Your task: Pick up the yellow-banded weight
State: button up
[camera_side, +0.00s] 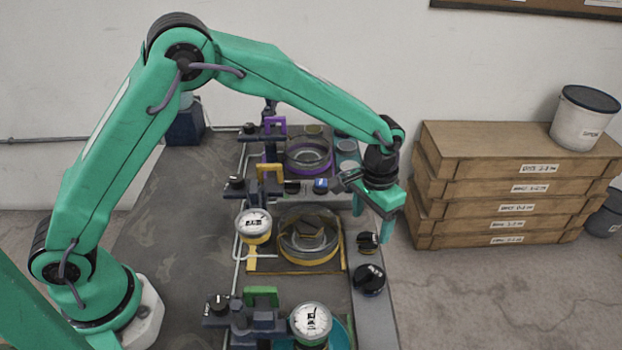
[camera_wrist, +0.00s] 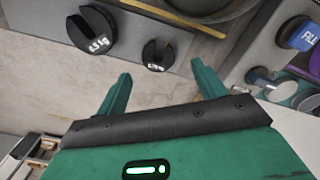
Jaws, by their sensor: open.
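I cannot single out a yellow-banded weight for certain. A round dish with a yellow band (camera_side: 309,256) sits inside a yellow outline in the side view, with a brown faceted piece (camera_side: 316,226) in it. Its edge (camera_wrist: 212,12) shows at the top of the wrist view. Two black labelled knob-like pieces, a smaller one (camera_side: 367,243) and a larger one (camera_side: 369,280), stand to its right; the wrist view shows them as well (camera_wrist: 158,54) (camera_wrist: 92,32). No yellow band shows on them. My gripper (camera_side: 374,222) is open and empty, raised near the smaller one; its fingers (camera_wrist: 162,76) point toward both.
A white gauge with a yellow collar (camera_side: 254,228) stands left of the dish, below a yellow handle (camera_side: 269,172). A purple-banded dish (camera_side: 308,160) is behind; a green handle (camera_side: 261,296) and another gauge (camera_side: 311,322) are in front. Stacked wooden boxes (camera_side: 515,190) stand right.

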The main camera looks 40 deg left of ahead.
aim_at(369, 234)
jog(key=shift+s+d+f, duration=0.1)
jog(key=shift+f, duration=2.35)
jog(key=c, duration=1.2)
jog(key=shift+c, duration=0.2)
jog(key=shift+r, duration=0.25)
jog(key=shift+r, duration=0.55)
jog(key=r, duration=0.3)
jog(key=shift+s+d+r, duration=0.1)
jog(key=shift+s+d, duration=0.25)
jog(key=shift+s, duration=0.05)
jog(key=s+d+r, duration=0.6)
jog(key=s, duration=0.3)
jog(key=shift+r, duration=0.15)
